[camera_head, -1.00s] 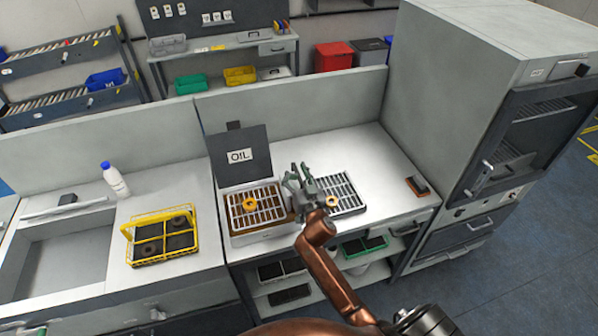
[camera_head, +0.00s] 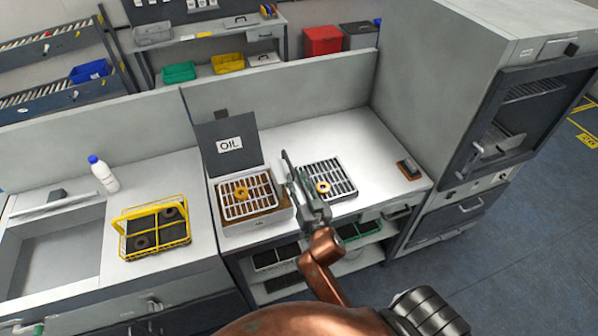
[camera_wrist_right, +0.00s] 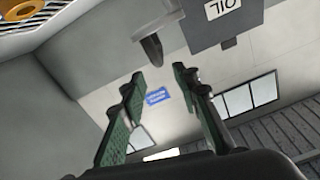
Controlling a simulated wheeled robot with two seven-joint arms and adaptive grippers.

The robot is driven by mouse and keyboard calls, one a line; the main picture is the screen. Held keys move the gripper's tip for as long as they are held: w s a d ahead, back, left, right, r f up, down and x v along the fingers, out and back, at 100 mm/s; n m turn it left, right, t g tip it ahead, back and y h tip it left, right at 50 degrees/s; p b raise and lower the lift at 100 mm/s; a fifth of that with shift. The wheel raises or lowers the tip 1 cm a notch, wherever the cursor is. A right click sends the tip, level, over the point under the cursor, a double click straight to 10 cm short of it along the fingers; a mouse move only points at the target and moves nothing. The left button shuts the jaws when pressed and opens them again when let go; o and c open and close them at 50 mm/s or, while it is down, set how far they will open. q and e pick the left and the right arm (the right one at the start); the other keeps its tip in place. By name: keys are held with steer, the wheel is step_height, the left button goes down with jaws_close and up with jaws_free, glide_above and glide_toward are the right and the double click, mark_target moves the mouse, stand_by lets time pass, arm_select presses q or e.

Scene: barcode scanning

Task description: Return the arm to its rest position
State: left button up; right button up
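My right gripper (camera_head: 287,160) is raised over the counter in front of the gap between the oil box and the grey rack. In the wrist view its two green-padded fingers (camera_wrist_right: 157,78) are apart with nothing between them, so it is open and empty. My copper-coloured arm reaches up from the bottom of the head view. My left gripper is not in view.
The oil box (camera_head: 258,224) has its lid up and an orange ring (camera_head: 241,193) on its grate. Another orange ring (camera_head: 322,187) lies on the grey rack (camera_head: 340,178). A yellow basket (camera_head: 186,228) holds dark rings. A bottle (camera_head: 105,178) stands left.

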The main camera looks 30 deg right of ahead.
steer(key=shift+s+a+r, duration=0.15)
steer(key=shift+s+a, duration=0.1)
steer(key=shift+s, duration=0.25)
